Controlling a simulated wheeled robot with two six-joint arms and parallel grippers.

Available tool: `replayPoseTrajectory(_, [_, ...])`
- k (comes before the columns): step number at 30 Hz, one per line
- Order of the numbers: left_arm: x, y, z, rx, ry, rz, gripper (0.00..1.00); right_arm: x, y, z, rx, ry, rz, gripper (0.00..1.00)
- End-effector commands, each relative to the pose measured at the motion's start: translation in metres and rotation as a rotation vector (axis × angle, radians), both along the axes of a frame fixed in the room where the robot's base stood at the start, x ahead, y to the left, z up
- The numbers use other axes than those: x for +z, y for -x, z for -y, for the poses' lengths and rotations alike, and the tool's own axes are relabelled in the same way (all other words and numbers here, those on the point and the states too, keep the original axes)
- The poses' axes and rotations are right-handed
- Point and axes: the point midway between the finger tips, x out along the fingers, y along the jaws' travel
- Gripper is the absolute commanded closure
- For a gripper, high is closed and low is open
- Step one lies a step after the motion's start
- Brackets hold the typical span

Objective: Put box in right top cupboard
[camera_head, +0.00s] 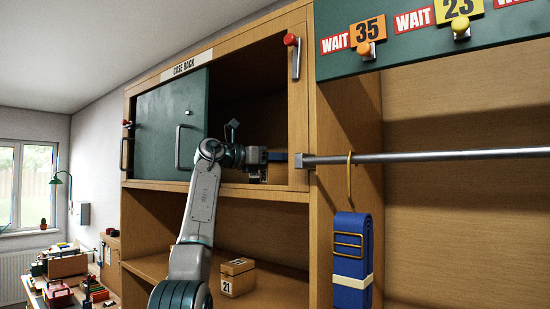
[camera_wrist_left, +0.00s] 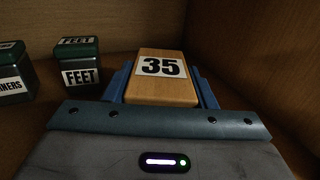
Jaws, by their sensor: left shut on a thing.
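The upper cupboard (camera_head: 305,90) is a wooden case labelled CASE BACK, with a green sliding door (camera_head: 160,125) over its left part and the right part open. My left gripper (camera_head: 279,157) reaches into the open right part, low near its floor. In the left wrist view, the gripper (camera_wrist_left: 162,88) is shut on a wooden box (camera_wrist_left: 165,92) with a white 35 label, its blue fingers on both sides. I cannot make out this box in the head view. Whether it touches the cupboard floor is unclear. My right gripper is not in view.
Green FEET (camera_wrist_left: 80,62) and partly cut-off labelled (camera_wrist_left: 12,72) boxes stand left of the held box. A wooden wall (camera_wrist_left: 260,60) is close on its right. Another box marked 21 (camera_head: 237,277) sits on the lower shelf. A metal rail (camera_head: 430,156) juts rightward, with a blue strap (camera_head: 352,250) hanging.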

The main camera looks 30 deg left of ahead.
Motion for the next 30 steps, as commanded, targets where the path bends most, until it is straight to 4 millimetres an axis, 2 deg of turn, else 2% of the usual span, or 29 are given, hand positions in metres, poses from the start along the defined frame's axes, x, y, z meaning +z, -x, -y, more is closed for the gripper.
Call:
replayPoseTrajectory(5, [-0.003, 0.000, 0.000, 0.000, 0.000, 0.001, 0.78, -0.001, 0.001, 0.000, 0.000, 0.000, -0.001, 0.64])
replayPoseTrajectory(6, [-0.003, 0.000, 0.000, 0.000, 0.000, 0.000, 0.45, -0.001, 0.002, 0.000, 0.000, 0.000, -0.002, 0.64])
replayPoseTrajectory(9, [-0.003, 0.000, 0.000, 0.000, 0.000, 0.000, 0.27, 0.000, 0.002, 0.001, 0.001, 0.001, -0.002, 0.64])
replayPoseTrajectory(20, [0.002, 0.000, 0.000, 0.000, 0.000, 0.002, 0.27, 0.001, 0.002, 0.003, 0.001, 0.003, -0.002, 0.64])
replayPoseTrajectory(23, [-0.003, 0.012, -0.007, 0.002, 0.000, 0.003, 0.27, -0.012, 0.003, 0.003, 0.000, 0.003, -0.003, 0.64])
replayPoseTrajectory(30, [-0.005, 0.058, -0.030, 0.003, 0.000, 0.004, 0.27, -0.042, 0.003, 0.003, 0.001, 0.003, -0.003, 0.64])
